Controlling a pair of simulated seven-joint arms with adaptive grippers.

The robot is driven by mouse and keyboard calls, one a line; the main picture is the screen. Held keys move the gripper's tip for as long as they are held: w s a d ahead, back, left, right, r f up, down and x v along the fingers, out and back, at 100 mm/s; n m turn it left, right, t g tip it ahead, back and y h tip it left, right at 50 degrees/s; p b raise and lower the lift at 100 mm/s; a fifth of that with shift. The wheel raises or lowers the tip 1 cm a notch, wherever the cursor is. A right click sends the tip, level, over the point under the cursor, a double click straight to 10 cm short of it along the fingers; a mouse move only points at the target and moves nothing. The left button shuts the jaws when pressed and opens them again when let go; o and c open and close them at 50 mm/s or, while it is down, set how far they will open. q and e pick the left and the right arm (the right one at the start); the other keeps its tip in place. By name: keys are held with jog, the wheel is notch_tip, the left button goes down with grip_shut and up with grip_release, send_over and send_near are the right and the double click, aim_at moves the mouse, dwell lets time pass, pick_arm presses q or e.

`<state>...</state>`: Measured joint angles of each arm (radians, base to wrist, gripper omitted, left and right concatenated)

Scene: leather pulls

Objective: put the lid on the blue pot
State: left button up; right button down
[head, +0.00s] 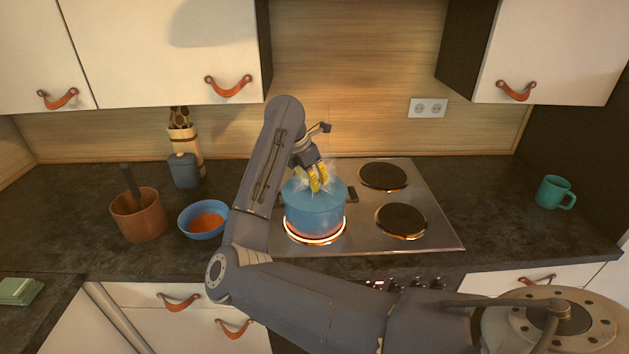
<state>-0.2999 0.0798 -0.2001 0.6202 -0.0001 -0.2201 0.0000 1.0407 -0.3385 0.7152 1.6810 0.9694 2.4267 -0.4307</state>
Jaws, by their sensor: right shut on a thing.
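The blue pot (315,212) stands upright on the glowing front-left burner of the stove, with dark handles at its sides. My right gripper (318,180), with yellow fingertips, is directly above the pot and points down. It is shut on the lid, which looks pale and see-through at the pot's top; the fingers and a whitish haze partly hide it. I cannot tell whether the lid rests fully on the rim. My left gripper is not in view.
The steel stove (446,232) has two more visible burners at right. Left of it are a blue bowl (188,220) of orange food, a brown pot (140,222), a grey-blue jar (184,172) and a utensil holder (190,146). A teal mug (552,192) stands at right, with clear counter between.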

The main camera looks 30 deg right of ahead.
jog(key=shift+f, duration=0.2)
dwell(0.6)
jog(key=c, duration=1.3)
grip_release()
jog(key=shift+r, duration=3.5)
